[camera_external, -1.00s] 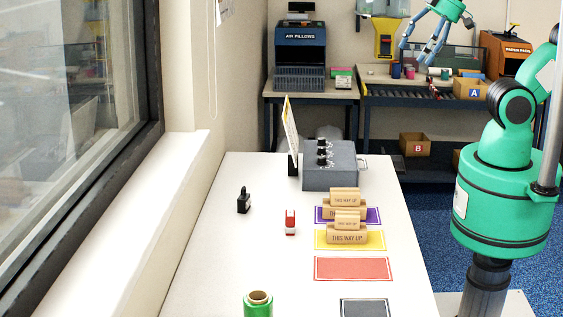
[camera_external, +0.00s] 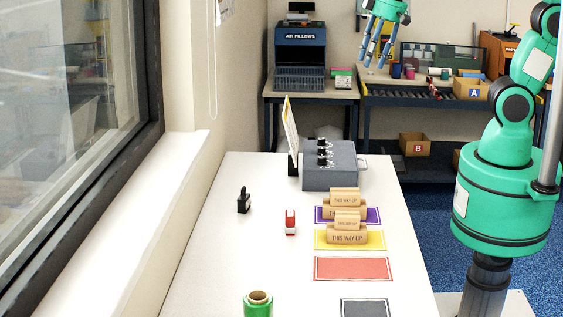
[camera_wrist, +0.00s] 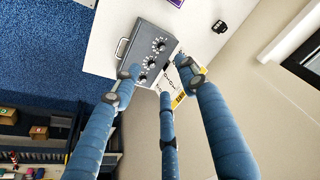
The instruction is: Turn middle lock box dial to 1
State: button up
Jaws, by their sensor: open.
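The grey lock box (camera_external: 328,176) stands at the far end of the white table, with a row of black dials on its top. The middle dial (camera_external: 322,152) sits between its two neighbours. In the wrist view the lock box (camera_wrist: 139,41) lies beyond my fingers, and its middle dial (camera_wrist: 151,62) shows on its face with white marks around it. The numbers are too small to read. My gripper (camera_external: 375,58) hangs open and empty, high above and to the right of the box in the external view. Its blue fingers (camera_wrist: 165,88) are spread in the wrist view, apart from the box.
A sign (camera_external: 291,130) stands upright close to the box's left side. The window wall bounds the left side.

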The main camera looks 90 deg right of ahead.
jog(key=w+d+f+m+g, duration=0.2)
jog(key=w+d+f+m, duration=0.1)
jog(key=w+d+f, duration=0.55)
jog(key=m+g, duration=0.1)
jog(key=m, duration=0.1)
send_over(322, 147)
notch_tip(322, 147, down, 10)
jog(key=shift+a+p, duration=0.1)
jog(key=shift+p, duration=0.25)
jog(key=shift+f, duration=0.2)
notch_tip(322, 147, down, 14)
jog(key=shift+r+b, duration=0.25)
jog(key=shift+b, duration=0.8)
grip_shut()
